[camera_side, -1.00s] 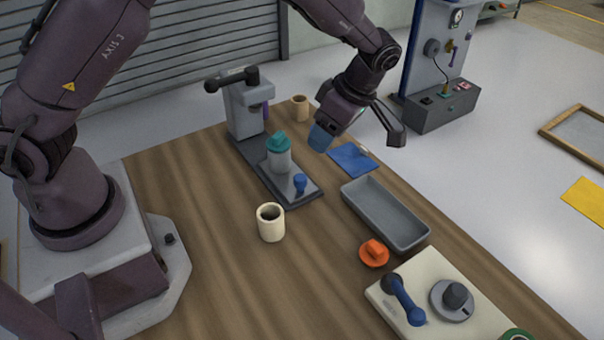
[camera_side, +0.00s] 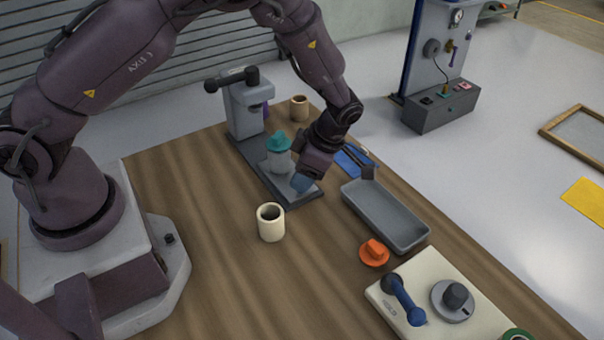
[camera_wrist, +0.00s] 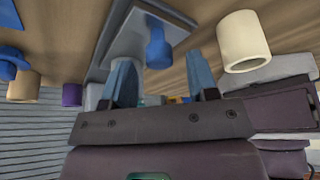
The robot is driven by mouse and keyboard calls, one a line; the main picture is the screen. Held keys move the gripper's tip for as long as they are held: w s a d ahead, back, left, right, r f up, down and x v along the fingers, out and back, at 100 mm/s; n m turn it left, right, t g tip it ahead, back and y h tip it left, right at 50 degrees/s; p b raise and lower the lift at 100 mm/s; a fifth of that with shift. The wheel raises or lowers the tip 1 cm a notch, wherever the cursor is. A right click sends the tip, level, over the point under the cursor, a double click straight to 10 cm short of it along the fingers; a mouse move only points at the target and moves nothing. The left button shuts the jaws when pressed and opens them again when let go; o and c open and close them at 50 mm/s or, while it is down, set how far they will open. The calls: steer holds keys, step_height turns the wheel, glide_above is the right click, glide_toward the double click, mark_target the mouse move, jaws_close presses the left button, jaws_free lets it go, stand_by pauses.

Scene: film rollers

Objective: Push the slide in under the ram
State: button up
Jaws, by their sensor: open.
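The press (camera_side: 244,108) stands at the far left of the table, with a black lever on top and a purple ram (camera_side: 265,110) on its front. A grey slide (camera_side: 286,194) runs out from its foot towards the table's middle. A pale jar with a teal cap (camera_side: 278,160) stands on it, out in front of the ram. The slide's blue knob (camera_wrist: 158,45) shows in the wrist view, near and between my fingertips; in the side view my gripper hides it. My gripper (camera_side: 303,182) is open and low over the slide's near end. I cannot tell whether it touches the knob.
A cream cup (camera_side: 270,222) stands close to the slide's near end. A grey tray (camera_side: 385,215) lies to the right of my gripper. An orange knobbed piece (camera_side: 374,253) and a board (camera_side: 440,270) with a blue handle lie nearer. A tan cup (camera_side: 299,108) stands behind.

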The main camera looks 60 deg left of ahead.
steer(key=shift+s+a+f, duration=0.2)
steer(key=shift+f, duration=0.45)
jaws_close()
steer(key=a, duration=1)
steer(key=shift+a, duration=0.35)
steer(key=shift+c, duration=1.1)
jaws_free()
steer(key=shift+o, duration=1.1)
steer(key=shift+d, duration=0.1)
steer(key=v, duration=1.3)
